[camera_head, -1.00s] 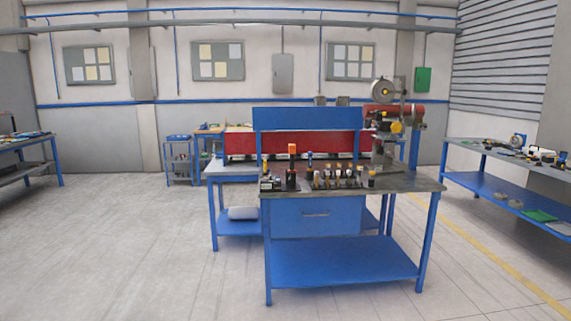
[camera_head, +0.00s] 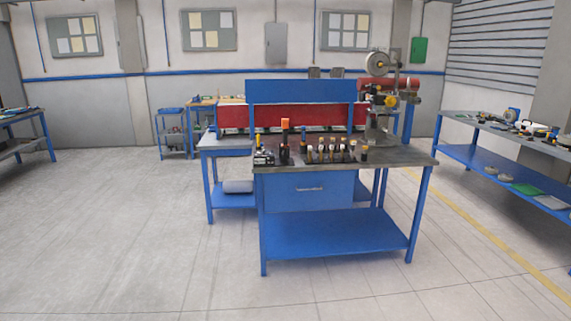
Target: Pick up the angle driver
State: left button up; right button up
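I cannot pick out the angle driver with certainty at this distance. Small tools stand on the blue workbench (camera_head: 335,245) in the middle: a black tool with an orange top (camera_head: 285,140), a small dark device (camera_head: 264,157) at its left, and a row of dark-handled tools (camera_head: 330,153). More tools, too small to name, lie on the right bench (camera_head: 495,170). Neither of my grippers shows in the head view.
A red and grey machine (camera_head: 388,85) stands at the back right of the middle bench. A small blue cart (camera_head: 172,135) is at the back left. Part of another bench (camera_head: 45,135) shows at the left edge. The grey floor (camera_head: 130,250) in front is clear.

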aim_at(284, 123)
jog(key=i+l, duration=0.15)
jog(key=i, duration=0.3)
jog(key=i+l, duration=0.2)
jog(key=i, duration=0.3)
jog(key=i+l+u, duration=0.1)
jog(key=i, duration=0.35)
jog(key=l, duration=0.05)
